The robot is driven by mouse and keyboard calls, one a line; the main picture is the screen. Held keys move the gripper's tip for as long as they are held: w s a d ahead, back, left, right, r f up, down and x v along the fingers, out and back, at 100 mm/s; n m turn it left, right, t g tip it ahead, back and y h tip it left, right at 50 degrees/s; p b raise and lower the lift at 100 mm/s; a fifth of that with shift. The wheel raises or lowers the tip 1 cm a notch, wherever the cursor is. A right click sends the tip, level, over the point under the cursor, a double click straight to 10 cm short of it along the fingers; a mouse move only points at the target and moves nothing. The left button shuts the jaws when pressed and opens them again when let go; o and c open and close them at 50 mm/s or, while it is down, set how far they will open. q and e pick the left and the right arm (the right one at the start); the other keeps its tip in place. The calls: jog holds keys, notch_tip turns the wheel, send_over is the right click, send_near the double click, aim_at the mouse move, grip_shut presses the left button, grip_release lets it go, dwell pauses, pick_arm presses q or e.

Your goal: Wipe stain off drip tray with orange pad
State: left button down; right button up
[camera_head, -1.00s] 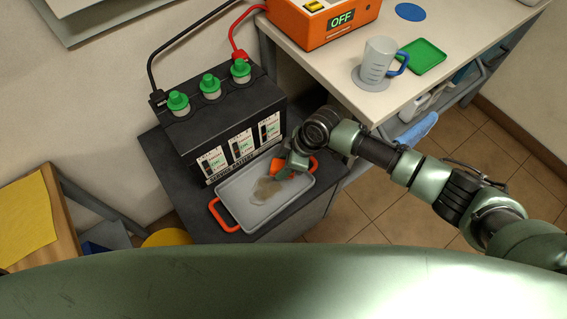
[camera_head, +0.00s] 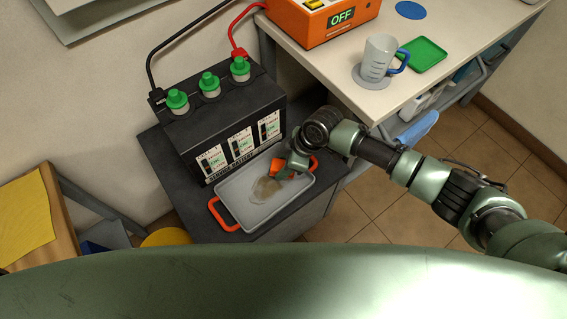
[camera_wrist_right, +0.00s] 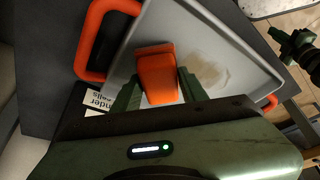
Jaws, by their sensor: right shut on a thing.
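The grey drip tray (camera_head: 250,216) lies on a dark bench top in front of the battery, with an orange handle at each end. A brownish stain (camera_head: 266,191) lies on its floor, near the middle. My right gripper (camera_head: 291,167) is shut on the orange pad (camera_head: 280,169), low over the tray beside the stain. The wrist view shows the pad (camera_wrist_right: 157,76) between the green fingers, with the faint stain (camera_wrist_right: 211,72) to its right. Whether the pad touches the tray floor is unclear. A green and black part, apparently my left arm's end, shows at that view's right edge.
The black battery (camera_head: 222,125) with green caps stands close behind the tray. A white table (camera_head: 330,72) at right bears an orange charger (camera_head: 318,25), a clear jug (camera_head: 377,62) and a green tray (camera_head: 422,56). A yellow sheet (camera_head: 25,217) lies at left.

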aim_at(273, 175)
jog(key=shift+f+b, duration=0.4)
jog(key=shift+f, duration=0.25)
jog(key=shift+s+a+r+p, duration=0.2)
jog(key=shift+s+a+p, duration=0.35)
jog(key=shift+a, duration=0.15)
jog(key=shift+s+a+p, duration=0.3)
jog(key=shift+s+a, duration=0.15)
jog(key=shift+a, duration=0.1)
jog(key=shift+s+a+f+p, duration=0.15)
jog(key=shift+s+a+p, duration=0.2)
jog(key=shift+s+a, duration=0.4)
jog(key=shift+s+a+f+p, duration=0.15)
jog(key=shift+s+a+p, duration=0.15)
jog(key=shift+s+a, duration=0.4)
jog(key=shift+s+a+r+p, duration=0.1)
jog(key=shift+s+a+p, duration=0.4)
jog(key=shift+a, duration=0.25)
jog(key=shift+s+a+p, duration=0.35)
jog(key=shift+s+a, duration=0.3)
jog(key=shift+a, duration=0.2)
jog(key=shift+s+a+p, duration=0.3)
jog(key=shift+s+a, duration=0.35)
jog(key=shift+a, duration=0.2)
jog(key=shift+s+a, duration=0.15)
jog(key=shift+a, duration=0.1)
